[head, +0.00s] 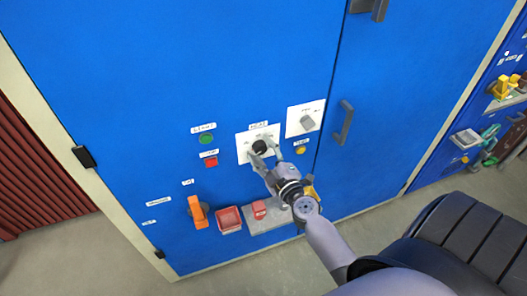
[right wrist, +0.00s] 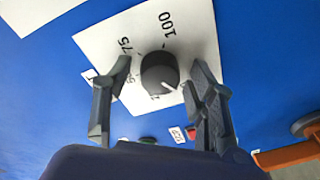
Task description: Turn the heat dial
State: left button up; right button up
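The heat dial is a round black knob (head: 260,147) on a white plate (head: 244,152) on the blue cabinet door. In the right wrist view the dial (right wrist: 158,72) has a light mark on its lower right side, and its plate (right wrist: 196,40) reads 100 and 75; lower numbers are partly hidden. My right gripper (head: 265,153) is at the dial. In the right wrist view its fingers (right wrist: 160,76) are spread on either side of the knob, with a gap on the left; contact on the right cannot be told. My left gripper is out of view.
A grey knob on another plate (head: 306,121) is just right. A green button (head: 207,139) and red button (head: 211,162) are left. Below are an orange handle (head: 198,212), a red tray (head: 229,219) and a grey shelf (head: 270,219). A door handle (head: 344,122) stands out at right.

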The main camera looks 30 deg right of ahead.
jog(key=c, duration=1)
jog(key=shift+c, duration=0.2)
